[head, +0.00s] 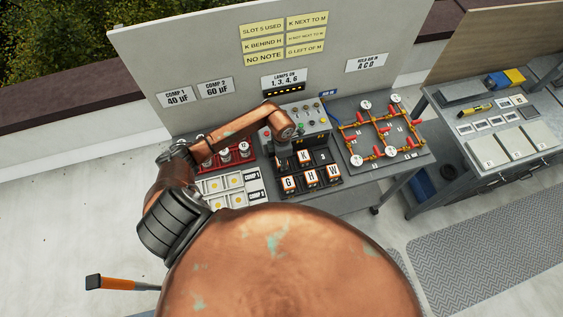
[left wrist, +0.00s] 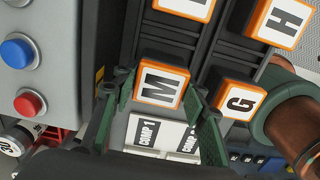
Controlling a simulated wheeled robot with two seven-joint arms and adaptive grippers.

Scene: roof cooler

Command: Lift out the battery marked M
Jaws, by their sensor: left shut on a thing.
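The battery marked M (left wrist: 160,88) has an orange-edged white label and sits between the two green fingers of my left gripper (left wrist: 165,105) in the left wrist view. The gripper is shut on it. I cannot tell whether the battery is clear of its slot. In the head view my left gripper (head: 284,158) is over the back left of the black battery tray (head: 322,183), and it hides M there. Batteries K (head: 304,157), G (head: 289,182), H (head: 311,178) and W (head: 333,174) stand in the tray. My right gripper is not in view.
The slot marked 3 (head: 324,158) looks empty. A control box (head: 310,122) with buttons stands right behind the tray. White compartment cards (head: 232,188) lie to the left, below a red capacitor rack (head: 243,155). A copper pipe board (head: 383,133) is to the right.

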